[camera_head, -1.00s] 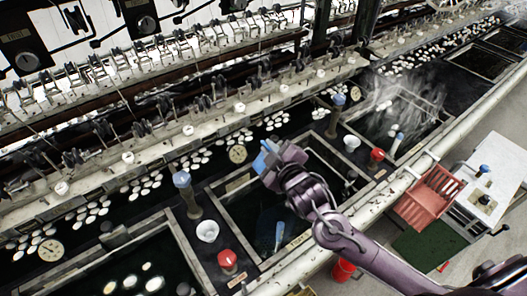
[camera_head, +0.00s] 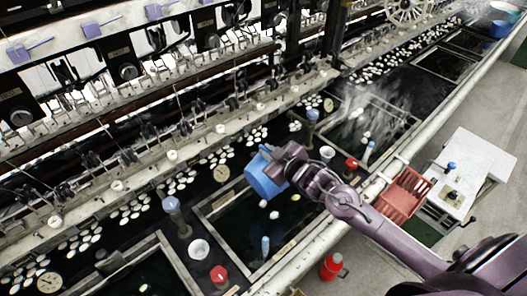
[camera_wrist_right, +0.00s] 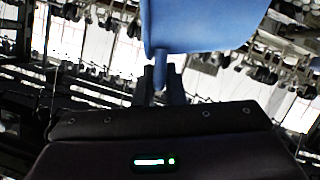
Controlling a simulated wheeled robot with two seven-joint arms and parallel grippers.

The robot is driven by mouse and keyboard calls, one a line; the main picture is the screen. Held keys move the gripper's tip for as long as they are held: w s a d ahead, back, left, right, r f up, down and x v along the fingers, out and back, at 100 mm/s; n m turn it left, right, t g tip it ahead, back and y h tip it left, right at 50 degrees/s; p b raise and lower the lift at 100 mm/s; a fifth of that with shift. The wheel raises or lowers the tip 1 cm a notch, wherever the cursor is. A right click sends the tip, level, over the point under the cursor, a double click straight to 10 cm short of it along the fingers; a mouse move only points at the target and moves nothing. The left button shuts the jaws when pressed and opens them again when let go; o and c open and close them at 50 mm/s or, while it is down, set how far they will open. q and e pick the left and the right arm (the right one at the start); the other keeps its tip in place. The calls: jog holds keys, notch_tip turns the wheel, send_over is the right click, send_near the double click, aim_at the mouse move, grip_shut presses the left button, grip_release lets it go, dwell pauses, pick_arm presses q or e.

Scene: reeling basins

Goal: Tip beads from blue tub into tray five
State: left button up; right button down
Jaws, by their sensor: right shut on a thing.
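The blue tub (camera_head: 264,178) is tilted in the head view, over the dark water basin (camera_head: 235,236) at centre. My right gripper (camera_head: 284,163) is shut on it. In the wrist view the blue tub (camera_wrist_right: 200,25) fills the top, with its stub between the fingers of the right gripper (camera_wrist_right: 160,82). A few small pale pieces (camera_head: 274,215) show just below the tub, over or in the basin; I cannot tell if they are falling or floating. The tub's inside is hidden. I cannot read a number on the basin. My left gripper is not in view.
A blue-topped post (camera_head: 172,208), white bowl (camera_head: 199,249) and red-topped knob (camera_head: 219,275) stand left of the basin. A white bowl (camera_head: 327,153) and red knob (camera_head: 351,164) stand right of it. A steaming basin (camera_head: 385,120) lies beyond. A red crate (camera_head: 402,194) sits by the rail.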

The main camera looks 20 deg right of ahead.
jog(key=w+d+m+g+y, duration=0.1)
jog(key=w+d+m, duration=0.3)
jog(key=d, duration=0.7)
jog(key=shift+r+y+p, duration=0.35)
jog(key=shift+y+p, duration=0.05)
jog(key=shift+y, duration=0.3)
jog(key=shift+a, duration=0.1)
dwell(1.0)
